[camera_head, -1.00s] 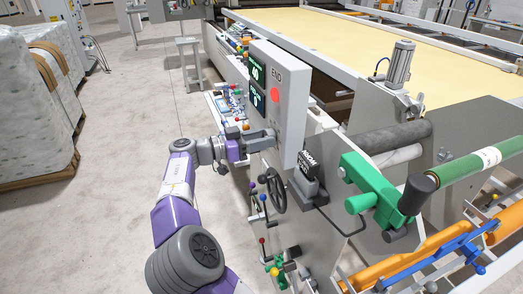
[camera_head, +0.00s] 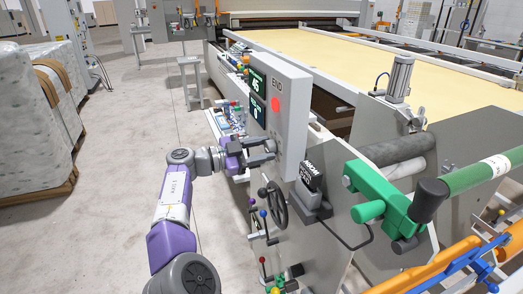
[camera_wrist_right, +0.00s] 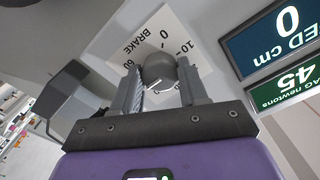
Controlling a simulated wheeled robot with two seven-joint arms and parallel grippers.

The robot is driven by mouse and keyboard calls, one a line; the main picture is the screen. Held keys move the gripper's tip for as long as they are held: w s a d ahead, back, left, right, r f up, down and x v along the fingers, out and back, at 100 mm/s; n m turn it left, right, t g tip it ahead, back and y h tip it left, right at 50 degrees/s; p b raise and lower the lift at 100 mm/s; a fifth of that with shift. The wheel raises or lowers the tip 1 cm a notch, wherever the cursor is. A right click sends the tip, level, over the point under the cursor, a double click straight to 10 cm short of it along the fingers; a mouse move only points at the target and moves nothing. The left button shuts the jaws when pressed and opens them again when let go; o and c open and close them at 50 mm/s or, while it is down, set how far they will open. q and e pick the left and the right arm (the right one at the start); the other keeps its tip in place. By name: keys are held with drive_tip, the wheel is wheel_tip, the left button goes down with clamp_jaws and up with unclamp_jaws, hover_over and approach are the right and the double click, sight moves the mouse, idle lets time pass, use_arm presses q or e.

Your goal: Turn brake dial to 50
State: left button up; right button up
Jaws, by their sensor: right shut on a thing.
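The brake dial's grey knob (camera_wrist_right: 158,68) shows in the right wrist view, in front of a white plate (camera_wrist_right: 143,36) marked BRAKE with numbers including 0, 10 and 60. My right gripper (camera_wrist_right: 160,82) is shut on the knob, one finger on each side. The upper green display (camera_head: 257,83) reads 45; in the wrist view this newtons display (camera_wrist_right: 297,84) also reads 45. The other display (camera_wrist_right: 286,22) reads 0. My left gripper is not in view.
A green bracket (camera_head: 378,197) juts out at right. Open floor (camera_head: 125,130) lies to the left.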

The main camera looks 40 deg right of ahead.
idle(0.4)
drive_tip(key=o, duration=1.1)
drive_tip(key=shift+c, duration=0.2)
drive_tip(key=p+v, duration=0.2)
drive_tip(key=v, duration=0.5)
drive_tip(key=shift+a, duration=0.3)
